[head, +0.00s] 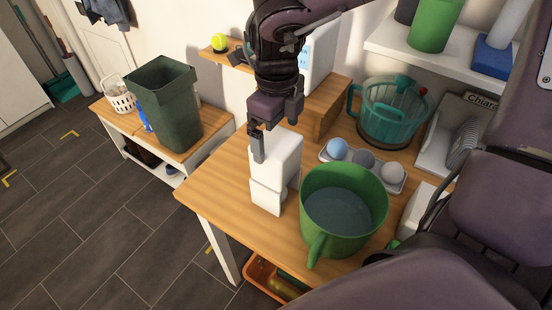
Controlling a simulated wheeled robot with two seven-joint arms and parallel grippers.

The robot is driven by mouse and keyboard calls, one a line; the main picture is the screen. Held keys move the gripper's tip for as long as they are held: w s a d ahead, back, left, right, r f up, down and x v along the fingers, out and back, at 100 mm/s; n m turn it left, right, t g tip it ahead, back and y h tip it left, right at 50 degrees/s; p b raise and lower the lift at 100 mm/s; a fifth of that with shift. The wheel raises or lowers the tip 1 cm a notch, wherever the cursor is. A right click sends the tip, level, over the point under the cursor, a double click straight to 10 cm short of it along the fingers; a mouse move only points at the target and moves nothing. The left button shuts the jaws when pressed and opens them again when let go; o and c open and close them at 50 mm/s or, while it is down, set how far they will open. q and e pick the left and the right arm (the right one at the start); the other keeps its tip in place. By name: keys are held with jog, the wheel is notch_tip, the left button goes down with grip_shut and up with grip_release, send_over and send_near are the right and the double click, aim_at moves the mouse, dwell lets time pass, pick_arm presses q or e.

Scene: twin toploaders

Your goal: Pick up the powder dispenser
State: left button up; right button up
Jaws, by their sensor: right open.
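A white, blocky two-part container (283,163), which looks like the powder dispenser, stands upright on the wooden table (222,190), left of a big green mug-shaped pail (344,182). My right gripper (261,150) reaches down over it from above. One dark finger hangs along the container's left upper side. The other finger is hidden, and I cannot tell whether either one touches. The gripper is open. My left gripper is not in view.
A tray (327,154) with several balls and a teal-green pitcher (391,112) stand behind the pail. A wooden box (325,108) is close behind the gripper. A dark green bin (165,105) stands on the left bench. The table's front-left corner is clear.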

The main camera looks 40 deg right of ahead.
aim_at(276, 141)
notch_tip(276, 141, down, 5)
jog(key=shift+a+r+p, duration=0.1)
jog(key=shift+r+p, duration=0.1)
jog(key=shift+p, duration=0.65)
jog(key=shift+f, duration=0.4)
jog(key=c, duration=0.5)
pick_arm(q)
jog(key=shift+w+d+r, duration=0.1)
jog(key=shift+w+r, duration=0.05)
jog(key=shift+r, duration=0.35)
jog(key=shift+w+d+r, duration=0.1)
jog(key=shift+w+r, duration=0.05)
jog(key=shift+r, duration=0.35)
pick_arm(e)
jog(key=c, duration=1.2)
